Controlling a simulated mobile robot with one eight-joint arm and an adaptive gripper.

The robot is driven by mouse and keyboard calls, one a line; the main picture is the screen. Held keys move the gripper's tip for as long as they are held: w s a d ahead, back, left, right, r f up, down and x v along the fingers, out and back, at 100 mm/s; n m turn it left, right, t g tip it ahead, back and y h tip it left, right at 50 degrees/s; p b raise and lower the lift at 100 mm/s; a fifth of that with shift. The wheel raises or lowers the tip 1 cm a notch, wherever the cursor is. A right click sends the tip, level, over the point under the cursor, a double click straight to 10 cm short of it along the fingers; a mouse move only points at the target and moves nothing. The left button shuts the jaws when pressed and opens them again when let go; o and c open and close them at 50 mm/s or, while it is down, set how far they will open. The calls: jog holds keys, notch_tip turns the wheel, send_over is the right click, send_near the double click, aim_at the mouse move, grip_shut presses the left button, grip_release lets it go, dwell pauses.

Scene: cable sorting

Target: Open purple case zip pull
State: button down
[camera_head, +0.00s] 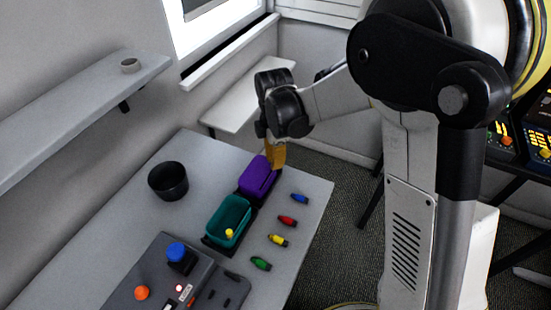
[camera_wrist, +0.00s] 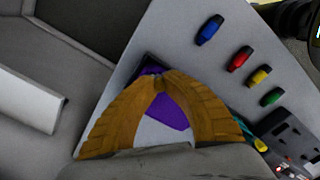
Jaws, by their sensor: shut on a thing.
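The purple case (camera_head: 257,178) sits on the grey table beside the teal case, at the table's far end. In the wrist view the purple case (camera_wrist: 167,112) shows between and beyond my gripper's fingers. My gripper (camera_head: 275,165) points down at the right far edge of the purple case. In the wrist view the two yellow-brown fingers (camera_wrist: 158,78) come together at their tips over the case. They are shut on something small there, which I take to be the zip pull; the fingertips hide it.
A teal case (camera_head: 229,222) with a yellow piece stands in front of the purple one. Blue (camera_head: 299,199), red (camera_head: 287,221), yellow (camera_head: 278,240) and green (camera_head: 261,263) connectors lie to the right. A black bowl (camera_head: 168,181) and a control box (camera_head: 160,275) stand left and near.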

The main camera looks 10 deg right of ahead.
aim_at(264, 183)
jog(key=s+a, duration=0.2)
jog(key=s, duration=0.1)
jog(key=s+a, duration=0.1)
jog(key=s, duration=0.1)
jog(key=shift+s+a, duration=0.2)
jog(key=shift+a, duration=0.1)
jog(key=c, duration=1.4)
grip_release()
jog(key=shift+r, duration=0.1)
notch_tip(264, 183, up, 12)
